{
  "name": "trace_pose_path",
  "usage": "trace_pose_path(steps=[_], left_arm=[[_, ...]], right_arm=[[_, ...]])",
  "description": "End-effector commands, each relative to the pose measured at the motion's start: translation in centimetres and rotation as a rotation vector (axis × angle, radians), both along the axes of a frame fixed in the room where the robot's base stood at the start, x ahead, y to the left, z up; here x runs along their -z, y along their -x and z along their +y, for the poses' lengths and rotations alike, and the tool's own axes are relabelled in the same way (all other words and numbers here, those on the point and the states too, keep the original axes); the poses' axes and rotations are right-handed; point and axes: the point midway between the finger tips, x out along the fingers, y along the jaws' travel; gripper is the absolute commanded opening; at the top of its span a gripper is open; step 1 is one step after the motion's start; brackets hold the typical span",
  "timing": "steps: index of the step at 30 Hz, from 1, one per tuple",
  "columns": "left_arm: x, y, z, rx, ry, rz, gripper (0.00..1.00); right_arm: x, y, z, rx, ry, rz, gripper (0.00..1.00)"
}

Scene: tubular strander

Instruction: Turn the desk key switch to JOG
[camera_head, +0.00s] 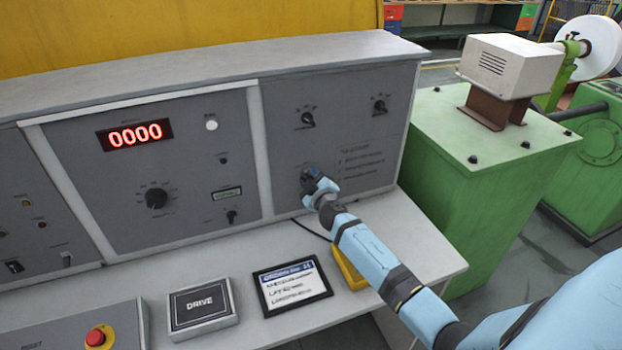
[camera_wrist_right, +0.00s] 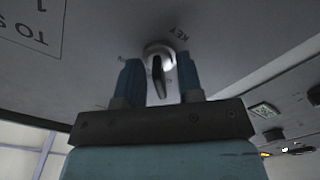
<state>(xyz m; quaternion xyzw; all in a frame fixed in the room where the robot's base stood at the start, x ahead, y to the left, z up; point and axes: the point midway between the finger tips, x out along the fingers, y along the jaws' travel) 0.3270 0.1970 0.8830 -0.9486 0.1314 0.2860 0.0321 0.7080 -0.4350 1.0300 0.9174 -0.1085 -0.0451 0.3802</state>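The key switch (camera_wrist_right: 158,80) shows in the right wrist view as a round metal barrel with a dark key standing out of it, next to an upside-down "KEY" label. My right gripper (camera_wrist_right: 157,68) has one blue finger on each side of the key, with a small gap visible on both sides. In the head view my right gripper (camera_head: 311,181) is at the lower left of the right-hand desk panel (camera_head: 350,130) and hides the key switch. Whether the key points to JOG cannot be read. My left gripper is not in view.
Two dark knobs (camera_head: 308,119) (camera_head: 380,106) sit higher on the same panel. Left of it are a red 0000 display (camera_head: 135,135) and a large dial (camera_head: 157,198). A DRIVE box (camera_head: 201,303), a framed card (camera_head: 293,287) and a red stop button (camera_head: 97,338) are below.

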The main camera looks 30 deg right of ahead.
Motion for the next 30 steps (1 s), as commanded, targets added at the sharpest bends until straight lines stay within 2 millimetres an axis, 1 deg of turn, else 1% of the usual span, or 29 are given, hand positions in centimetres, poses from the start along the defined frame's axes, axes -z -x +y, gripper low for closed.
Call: trace_pose_path(steps=[3, 5, 6, 7, 14, 20, 30], left_arm=[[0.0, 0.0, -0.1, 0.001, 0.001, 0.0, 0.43], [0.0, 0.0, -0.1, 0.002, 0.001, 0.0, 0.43], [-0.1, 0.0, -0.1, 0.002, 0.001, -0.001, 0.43], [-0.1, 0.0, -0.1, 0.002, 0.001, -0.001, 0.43], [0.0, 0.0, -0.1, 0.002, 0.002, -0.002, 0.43], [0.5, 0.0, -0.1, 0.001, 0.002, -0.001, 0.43], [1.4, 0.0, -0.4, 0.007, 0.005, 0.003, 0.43]], right_arm=[[0.0, 0.0, 0.0, 0.0, 0.0, 0.0, 0.34], [0.0, 0.0, 0.0, 0.0, 0.0, 0.0, 0.2], [0.0, 0.0, 0.0, 0.0, 0.0, 0.0, 0.11], [0.0, 0.0, 0.0, 0.0, 0.0, 0.0, 0.04], [0.0, 0.0, 0.0, 0.0, -0.012, -0.003, 0.03], [0.1, 0.0, 0.0, 0.001, -0.077, -0.019, 0.03], [0.1, 0.1, 0.0, 0.001, -0.332, -0.08, 0.03]])
